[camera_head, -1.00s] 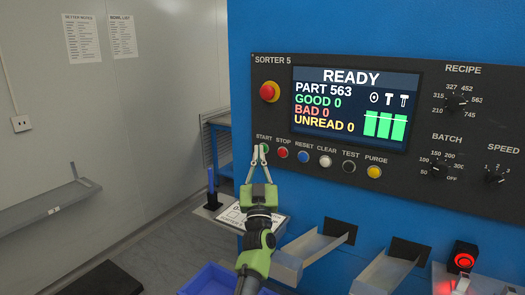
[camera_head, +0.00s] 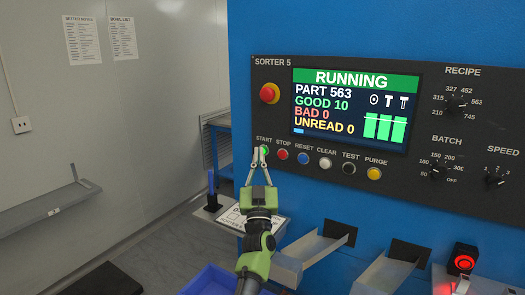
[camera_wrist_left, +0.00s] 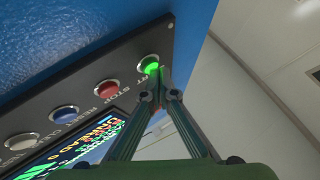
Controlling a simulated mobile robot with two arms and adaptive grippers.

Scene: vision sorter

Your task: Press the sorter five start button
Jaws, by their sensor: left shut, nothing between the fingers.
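The green START button (camera_head: 264,149) is at the left end of the button row on the Sorter 5 panel (camera_head: 275,119). In the left wrist view the START button (camera_wrist_left: 148,65) glows bright green. My left gripper (camera_head: 260,150) is shut and empty, its fingertips at the START button; in the wrist view the fingertips (camera_wrist_left: 161,76) overlap the button's edge. I cannot tell whether they still press it. The screen (camera_head: 355,108) reads RUNNING, PART 563, GOOD 10, BAD 0, UNREAD 0. My right gripper is not in view.
The STOP (camera_head: 283,154), RESET (camera_head: 304,157) and other buttons sit right of START. A red emergency button (camera_head: 269,93) is above. Metal chutes (camera_head: 310,250) and a blue bin (camera_head: 212,281) are below. Free room lies left of the panel.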

